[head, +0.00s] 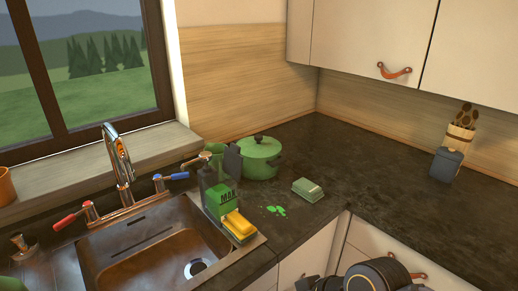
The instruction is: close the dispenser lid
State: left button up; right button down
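A dark see-through bottle with a brown pump-like top (212,177) stands behind the sink's right rim and looks like the dispenser. A green box marked MAX (222,201) stands in front of it and hides its lower part. Whether a lid on it is open cannot be told. A small pale-topped green box (308,189) lies on the counter to the right; its lid state is too small to tell. A dark part of my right arm shows at the bottom edge. Neither gripper's fingers are in view.
A yellow sponge (239,226) sits at the sink rim by the box. A green lidded pot (260,157) stands behind. Green spots (275,210) mark the counter. The sink (150,255) with its faucet (119,165) is left. A grey canister (446,164) stands far right; the counter between is clear.

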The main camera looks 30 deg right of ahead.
aim_at(232, 163)
jog(key=z, duration=0.8)
